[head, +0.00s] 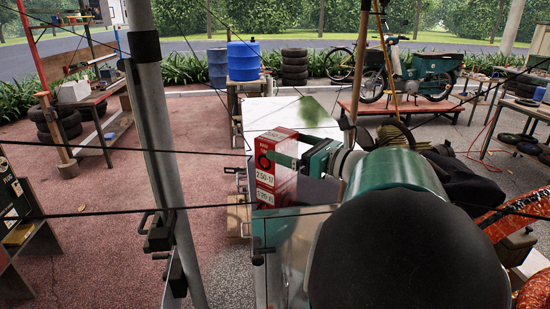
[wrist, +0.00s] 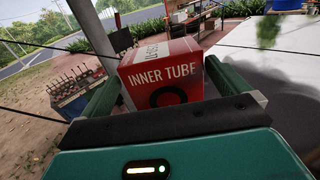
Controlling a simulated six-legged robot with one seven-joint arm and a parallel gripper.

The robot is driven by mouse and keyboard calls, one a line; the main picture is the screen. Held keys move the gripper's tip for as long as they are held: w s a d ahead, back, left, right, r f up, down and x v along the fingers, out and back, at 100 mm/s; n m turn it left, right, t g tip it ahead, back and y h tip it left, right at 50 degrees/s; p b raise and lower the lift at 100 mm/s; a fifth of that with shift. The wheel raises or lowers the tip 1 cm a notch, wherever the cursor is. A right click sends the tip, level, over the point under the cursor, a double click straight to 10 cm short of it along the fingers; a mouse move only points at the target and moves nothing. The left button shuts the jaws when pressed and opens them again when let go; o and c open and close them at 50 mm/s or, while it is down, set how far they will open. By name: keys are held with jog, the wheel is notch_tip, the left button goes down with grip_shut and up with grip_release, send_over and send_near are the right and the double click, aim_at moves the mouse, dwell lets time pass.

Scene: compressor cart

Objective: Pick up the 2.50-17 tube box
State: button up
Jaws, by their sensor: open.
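The 2.50-17 tube box (head: 266,178) is a red and white carton standing upright on the cart's top, with "2.50-17" printed on its side in the head view. In the wrist view its red "INNER TUBE" face (wrist: 165,82) is close in front of my gripper. My gripper (head: 291,152) is at the box, and its green fingers (wrist: 162,90) lie one on each side of the carton. The fingers are open around the box. In the head view my own arm hides the area to the right of the box.
A grey pole (head: 160,160) stands to the left, and thin dark cables cross the head view. A pale tabletop (head: 290,115) lies behind the box. A blue drum (head: 243,60) and stacked tyres (head: 294,68) stand farther back. Paved floor is open at the left.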

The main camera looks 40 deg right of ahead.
aim_at(271, 138)
jog(key=w, duration=0.4)
jog(key=w+a, duration=0.1)
jog(key=w, duration=0.1)
jog(key=shift+w+r, duration=0.25)
jog(key=shift+w, duration=0.1)
jog(key=c, duration=0.9)
jog(key=shift+c, duration=0.6)
jog(key=shift+r, duration=0.1)
